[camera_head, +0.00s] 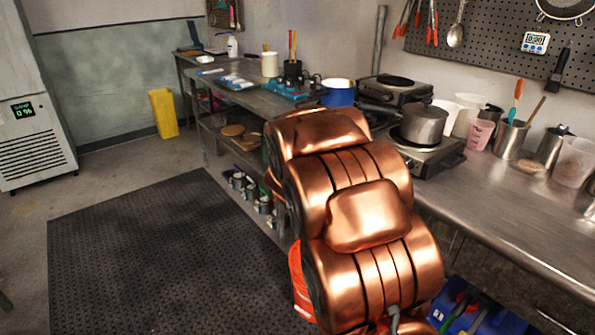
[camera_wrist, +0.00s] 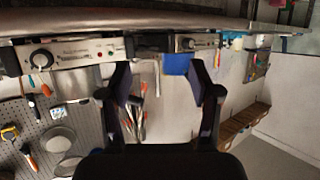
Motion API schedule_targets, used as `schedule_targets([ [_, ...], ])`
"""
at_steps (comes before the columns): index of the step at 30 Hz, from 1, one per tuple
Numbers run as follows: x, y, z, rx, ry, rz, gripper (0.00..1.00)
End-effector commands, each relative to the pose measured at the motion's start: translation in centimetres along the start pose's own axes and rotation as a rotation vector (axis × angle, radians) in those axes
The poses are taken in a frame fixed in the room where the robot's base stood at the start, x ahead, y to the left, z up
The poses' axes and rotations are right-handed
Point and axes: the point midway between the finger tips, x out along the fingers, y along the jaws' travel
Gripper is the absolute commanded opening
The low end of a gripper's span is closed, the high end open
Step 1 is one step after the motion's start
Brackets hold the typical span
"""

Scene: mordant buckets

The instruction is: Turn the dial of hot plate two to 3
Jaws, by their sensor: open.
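Two hot plates stand on the counter. The near one (camera_head: 437,157) carries a steel pot in the head view; the far one (camera_head: 393,90) is behind it. The upside-down wrist view shows two metal fronts: a larger one (camera_wrist: 80,54) at left with a black dial (camera_wrist: 41,59) and small lights, and a smaller one (camera_wrist: 205,41) with a black dial (camera_wrist: 187,43). Which is number two, and the dial settings, I cannot read. My gripper (camera_wrist: 160,76) is open and empty, apart from both dials. My arm hides it in the head view.
The steel pot (camera_head: 423,123) stands close to white tubs and a steel utensil cup (camera_head: 510,139). A blue pot (camera_head: 338,93) is beyond my arm. A pegboard (camera_head: 480,40) hangs behind the counter. The dark floor mat (camera_head: 150,250) is clear.

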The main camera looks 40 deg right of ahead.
Motion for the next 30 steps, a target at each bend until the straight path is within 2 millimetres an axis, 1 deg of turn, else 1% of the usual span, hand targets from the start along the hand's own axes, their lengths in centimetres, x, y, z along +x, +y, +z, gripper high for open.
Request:
schedule_targets([
  [3, -1.2, -1.6, 0.0, 0.0, -0.033, -0.054, 0.63],
  [9, -3.2, -4.0, 0.5, -0.009, -0.089, -0.139, 0.63],
  [15, -4.6, -5.5, 1.0, -0.018, -0.133, -0.194, 0.63],
  [21, -5.3, -6.1, 1.4, -0.023, -0.154, -0.217, 0.63],
  [30, -5.3, -6.1, 1.4, -0.023, -0.155, -0.219, 0.63],
])
